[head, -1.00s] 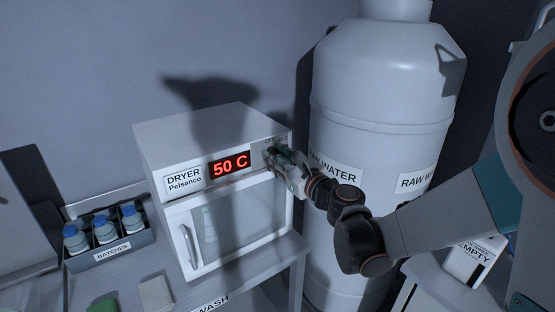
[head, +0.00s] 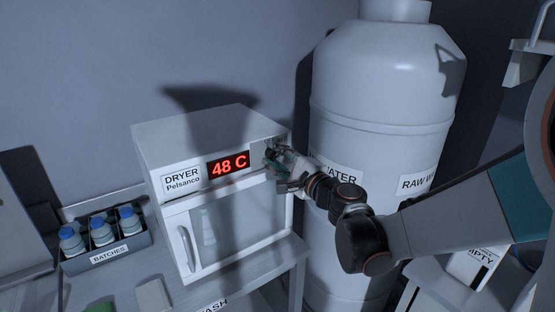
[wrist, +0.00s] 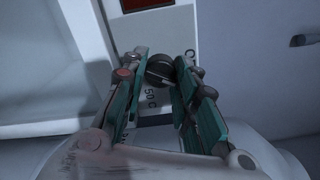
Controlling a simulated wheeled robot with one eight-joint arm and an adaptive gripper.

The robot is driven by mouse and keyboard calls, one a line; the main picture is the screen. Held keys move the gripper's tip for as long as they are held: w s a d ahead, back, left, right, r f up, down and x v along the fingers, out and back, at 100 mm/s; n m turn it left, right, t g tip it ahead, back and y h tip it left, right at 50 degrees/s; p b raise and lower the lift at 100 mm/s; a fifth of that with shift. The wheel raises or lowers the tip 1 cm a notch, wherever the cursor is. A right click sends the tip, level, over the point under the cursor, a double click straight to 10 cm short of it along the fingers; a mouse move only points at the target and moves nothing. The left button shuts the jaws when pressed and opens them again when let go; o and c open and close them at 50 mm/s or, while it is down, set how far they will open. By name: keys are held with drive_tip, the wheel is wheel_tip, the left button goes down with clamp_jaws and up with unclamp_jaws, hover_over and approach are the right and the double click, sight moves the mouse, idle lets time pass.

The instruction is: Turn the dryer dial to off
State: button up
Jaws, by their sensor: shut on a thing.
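The white dryer (head: 212,142) stands on a bench left of centre in the head view. Its red display (head: 228,164) reads 48 C. The dial (wrist: 159,69) is a dark round knob on the panel right of the display, with a "50 C" mark beside it in the wrist view. My gripper (head: 272,163) is at the panel's right end and hides the dial in the head view. In the wrist view my gripper (wrist: 161,72) has its two green-sided fingers on either side of the dial, shut on it. The dial's exact setting cannot be told.
A large white water tank (head: 385,110) stands close on the right of the dryer. A rack of blue-capped bottles (head: 108,254) labelled BATCHES sits on the bench to the left. The dryer door has a handle (head: 187,249) below the display.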

drive_tip(key=n, duration=0.6)
drive_tip(key=shift+n, duration=0.4)
idle(0.3)
drive_tip(key=o, duration=1.1)
drive_tip(key=v, duration=1.2)
